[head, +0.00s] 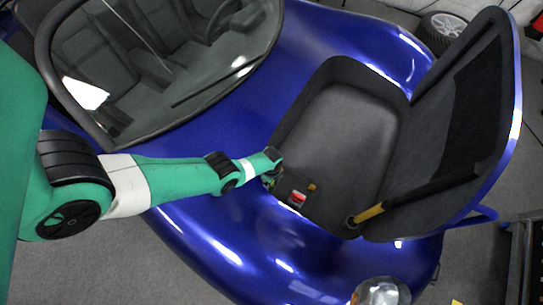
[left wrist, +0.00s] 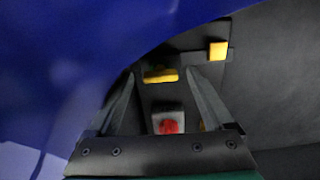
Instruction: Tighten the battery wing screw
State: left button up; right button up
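My left gripper (head: 270,180) reaches over the near edge of the blue car's open front compartment. In the left wrist view its two fingers (left wrist: 160,82) are spread apart with nothing clamped. A yellow bar-shaped piece (left wrist: 160,75), possibly the wing screw, lies ahead between the fingertips; I cannot tell if they touch it. A red round part on a grey block (left wrist: 167,123) shows nearer, between the fingers. A yellow square piece (left wrist: 218,50) sits beyond the right finger. In the head view the arm hides part of this corner. My right gripper is not in view.
The blue body (head: 205,225) curves close under my left arm. The windshield (head: 170,60) is behind.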

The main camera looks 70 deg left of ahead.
pick_arm(q)
notch_tip(320, 180, up, 12)
jog(key=p, duration=1.1)
jog(key=shift+f+p, duration=0.2)
jog(key=shift+p, duration=0.1)
